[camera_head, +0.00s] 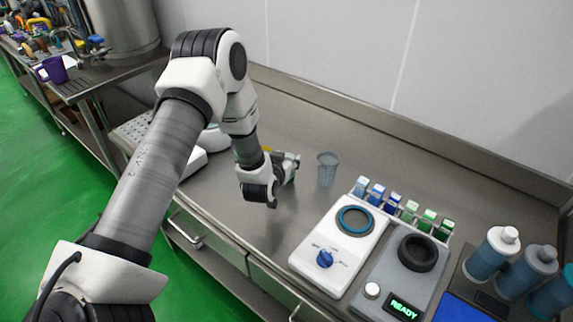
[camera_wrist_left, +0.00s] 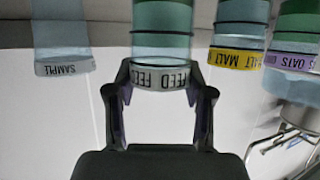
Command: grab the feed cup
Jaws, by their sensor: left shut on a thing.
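The feed cup (camera_wrist_left: 162,45) is a clear cup with green contents and a white band reading FEED. In the left wrist view it stands between the two dark fingers of my left gripper (camera_wrist_left: 160,80), which is shut on it at the band. In the head view my left gripper (camera_head: 287,168) is low over the steel counter, and the arm and gripper largely hide the feed cup. My right gripper is not in view.
The sample cup (camera_wrist_left: 62,40) is on one side of the feed cup; the malt cup (camera_wrist_left: 238,35) and oats cup (camera_wrist_left: 298,30) are on the other. A clear cup (camera_head: 327,170) stands near the gripper. A white dial device (camera_head: 338,245) and several bottles (camera_head: 492,252) are to the right.

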